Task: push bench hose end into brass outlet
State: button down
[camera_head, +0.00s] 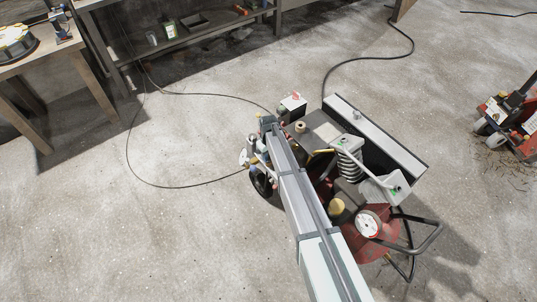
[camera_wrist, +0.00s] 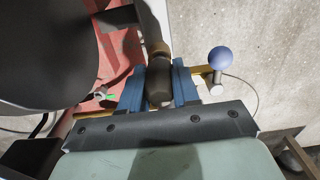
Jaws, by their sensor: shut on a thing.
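In the wrist view, my gripper (camera_wrist: 159,88) is shut, its two blue fingers on either side of a dark cylindrical piece, the bench hose end (camera_wrist: 159,86). A brass-coloured fitting (camera_wrist: 158,48) sits directly beyond the held piece, in line with it. I cannot tell whether it is the outlet or part of the hose end, or whether the two are joined. In the head view, my arm reaches over the compressor (camera_head: 322,128), and the gripper's tip and the held piece are largely hidden. A thin dark hose (camera_head: 215,96) loops across the floor to the compressor's left side.
A blue ball knob (camera_wrist: 221,57) stands close right of the fingers. A dark round wheel (camera_wrist: 45,50) and red bodywork (camera_wrist: 112,65) lie left. The workbench (camera_head: 180,40) stands at the back, a table (camera_head: 35,62) at the far left. Open concrete floor (camera_head: 90,220) lies left.

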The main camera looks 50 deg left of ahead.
jog(key=shift+f, duration=0.6)
jog(key=c, duration=0.8)
grip_release()
jog(key=shift+o, duration=0.2)
notch_tip(320, 180, up, 14)
